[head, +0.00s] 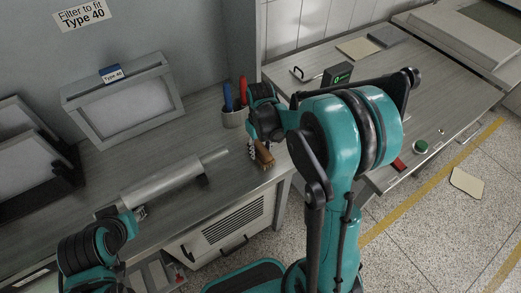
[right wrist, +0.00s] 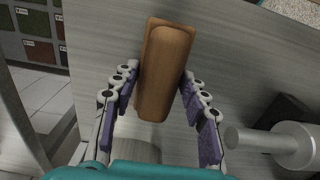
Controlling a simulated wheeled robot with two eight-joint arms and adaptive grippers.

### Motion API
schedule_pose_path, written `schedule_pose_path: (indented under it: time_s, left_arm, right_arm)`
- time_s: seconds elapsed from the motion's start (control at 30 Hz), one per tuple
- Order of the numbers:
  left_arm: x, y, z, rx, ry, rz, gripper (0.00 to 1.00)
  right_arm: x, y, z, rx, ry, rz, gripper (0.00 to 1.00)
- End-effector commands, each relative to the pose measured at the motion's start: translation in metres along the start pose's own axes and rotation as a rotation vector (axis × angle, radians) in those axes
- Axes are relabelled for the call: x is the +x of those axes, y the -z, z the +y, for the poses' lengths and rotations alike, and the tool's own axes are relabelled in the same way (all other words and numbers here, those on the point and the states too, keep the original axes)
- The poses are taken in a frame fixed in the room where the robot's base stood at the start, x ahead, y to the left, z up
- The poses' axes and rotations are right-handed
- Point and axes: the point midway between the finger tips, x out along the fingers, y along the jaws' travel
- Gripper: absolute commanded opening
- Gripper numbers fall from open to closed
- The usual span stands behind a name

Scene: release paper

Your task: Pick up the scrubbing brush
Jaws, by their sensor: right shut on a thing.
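The scrubbing brush (head: 265,155) has a brown wooden body and is near the front edge of the grey work table, right of the metal roller. My right gripper (head: 257,151) is shut on it. In the right wrist view the brush (right wrist: 165,70) sits between the purple-padded fingers of the right gripper (right wrist: 162,95); its bristles are hidden. I cannot tell whether it touches the table. My left gripper (head: 139,213) is at the lower left by the roller's near end; its fingers are too small to judge.
The metal roller (head: 170,181) lies on the table (head: 215,150), and its end shows in the right wrist view (right wrist: 265,142). A cup (head: 234,118) with blue and red pens stands behind the brush. A framed filter (head: 122,100) stands at the back. Another bench (head: 440,95) is on the right.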

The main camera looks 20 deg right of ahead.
Motion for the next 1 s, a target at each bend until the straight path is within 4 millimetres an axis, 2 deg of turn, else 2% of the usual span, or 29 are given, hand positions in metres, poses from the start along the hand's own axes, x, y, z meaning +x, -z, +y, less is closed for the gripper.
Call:
schedule_pose_path:
  time_s: [0.17,0.33,0.7,0.8,1.0]
  left_arm:
    - [-0.006,0.004,0.0,0.0,0.0,0.0,0.32]
    - [-0.018,0.013,0.0,0.0,0.0,0.0,0.32]
    - [-0.038,0.027,0.0,0.0,0.0,0.0,0.32]
    - [-0.041,0.029,0.0,0.0,0.0,0.0,0.32]
    - [-0.044,0.031,0.0,0.0,0.0,0.0,0.32]
  right_arm:
    - [-0.015,0.0,0.0,0.0,0.0,0.0,0.07]
    - [-0.047,0.0,0.0,0.0,0.0,0.0,0.07]
    - [-0.093,-0.077,0.037,0.004,0.0,0.0,0.07]
    - [-0.101,-0.091,0.043,0.003,0.0,0.0,0.07]
    - [-0.109,-0.104,0.05,0.001,0.0,0.0,0.07]
